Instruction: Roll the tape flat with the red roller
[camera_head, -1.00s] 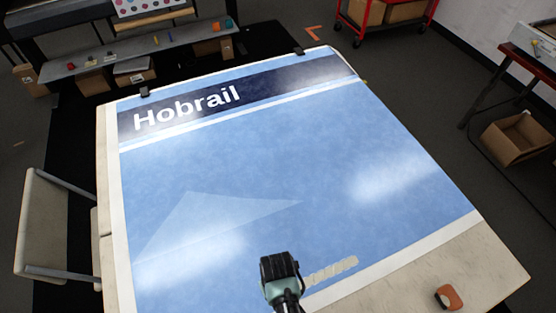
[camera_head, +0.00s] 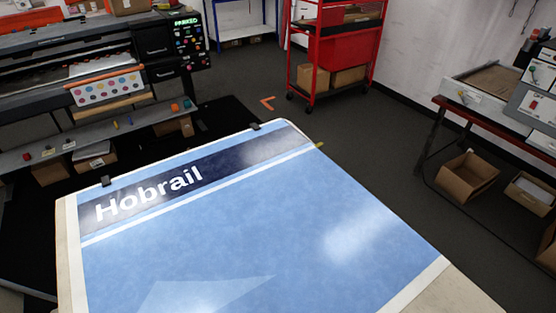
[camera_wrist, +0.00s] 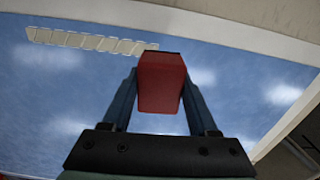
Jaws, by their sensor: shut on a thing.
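The tape (camera_wrist: 85,41) is a pale strip near the top left of the wrist view. It lies on the blue printed sheet (camera_wrist: 50,100), close to the sheet's white edge, and shows cross lines along its length. My gripper (camera_wrist: 160,85) is shut on a red block-shaped thing, which looks like the red roller (camera_wrist: 160,82). The roller is over the sheet, just beside the tape's right end in the picture; I cannot tell if it touches the sheet. In the head view the sheet (camera_head: 300,230) with "Hobrail" lettering shows, but neither gripper nor tape does.
Two dark clips (camera_head: 254,126) (camera_head: 105,181) sit at the sheet's far edge. A printer (camera_head: 75,75) stands at the far left, a red cart (camera_head: 335,50) at the back. A bench (camera_head: 490,110) stands right, with cardboard boxes (camera_head: 468,177) below. Floor is clear between.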

